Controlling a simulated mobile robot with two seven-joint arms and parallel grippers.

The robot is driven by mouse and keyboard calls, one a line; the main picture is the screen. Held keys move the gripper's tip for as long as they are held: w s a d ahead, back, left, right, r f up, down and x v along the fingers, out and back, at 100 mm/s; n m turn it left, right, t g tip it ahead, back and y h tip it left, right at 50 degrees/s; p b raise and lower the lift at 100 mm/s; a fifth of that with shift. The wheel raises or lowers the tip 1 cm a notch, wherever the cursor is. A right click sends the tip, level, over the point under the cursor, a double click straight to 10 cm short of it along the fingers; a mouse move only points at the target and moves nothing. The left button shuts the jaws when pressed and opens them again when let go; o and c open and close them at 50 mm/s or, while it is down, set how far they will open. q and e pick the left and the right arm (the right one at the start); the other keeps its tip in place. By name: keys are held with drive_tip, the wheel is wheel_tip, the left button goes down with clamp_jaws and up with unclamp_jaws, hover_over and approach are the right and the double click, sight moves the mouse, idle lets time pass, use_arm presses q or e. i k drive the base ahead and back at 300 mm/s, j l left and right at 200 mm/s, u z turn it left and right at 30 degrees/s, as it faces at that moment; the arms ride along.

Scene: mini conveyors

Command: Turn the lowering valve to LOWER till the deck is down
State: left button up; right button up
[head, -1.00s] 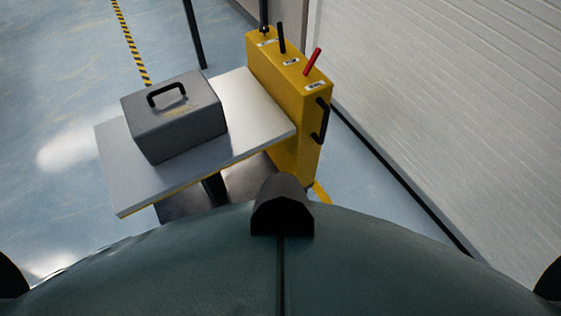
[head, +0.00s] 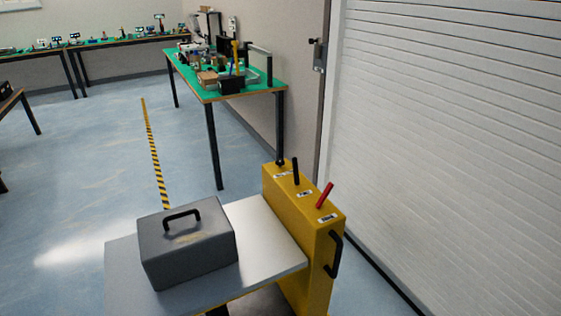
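In the head view a yellow lift housing (head: 290,222) stands at the lower right of the middle. On its top are a red lever (head: 325,195), tilted to the right, a black lever (head: 296,171) and a further dark lever (head: 280,162) at the far end. Each has a small label, too small to read. A black handle (head: 335,254) is on its near end. The grey deck (head: 270,243) stands out to the left of the housing, well above the floor. A grey box with a black handle (head: 190,248) sits on it. Neither gripper is in view.
A green-topped bench (head: 262,87) with several items stands behind the lift. More benches line the back wall. A white roller shutter (head: 450,130) is close on the right. Blue floor (head: 80,180) with a yellow-black stripe (head: 153,155) is open on the left.

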sight(279, 162)
drive_tip(key=u, duration=2.55)
drive_tip(key=i+j+u, duration=0.2)
drive_tip(key=i+u, duration=0.15)
drive_tip(key=i+j+u, duration=0.1)
drive_tip(key=i+u, duration=0.25)
drive_tip(key=i+l+z, duration=0.1)
drive_tip(key=i+z, duration=0.65)
drive_tip(key=i+j+z, duration=0.2)
drive_tip(key=i+z, duration=0.2)
drive_tip(key=i+l+z, duration=0.15)
drive_tip(key=i+z, duration=0.35)
drive_tip(key=i, duration=0.2)
drive_tip(key=i+j+z, duration=0.15)
drive_tip(key=i+z, duration=0.3)
drive_tip(key=i, duration=0.2)
drive_tip(key=i+z, duration=0.35)
drive_tip(key=i, duration=0.4)
drive_tip(key=i+j+z, duration=0.2)
drive_tip(key=i+z, duration=0.15)
drive_tip(key=i, duration=0.4)
drive_tip(key=i+l+z, duration=0.15)
drive_tip(key=i+z, duration=0.55)
drive_tip(key=i, duration=0.15)
drive_tip(key=i+j+z, duration=0.1)
drive_tip(key=i+z, duration=0.65)
drive_tip(key=i+j+z, duration=0.1)
drive_tip(key=i+z, duration=0.2)
drive_tip(key=i+j+z, duration=0.2)
drive_tip(key=i+z, duration=0.15)
drive_tip(key=i, duration=0.05)
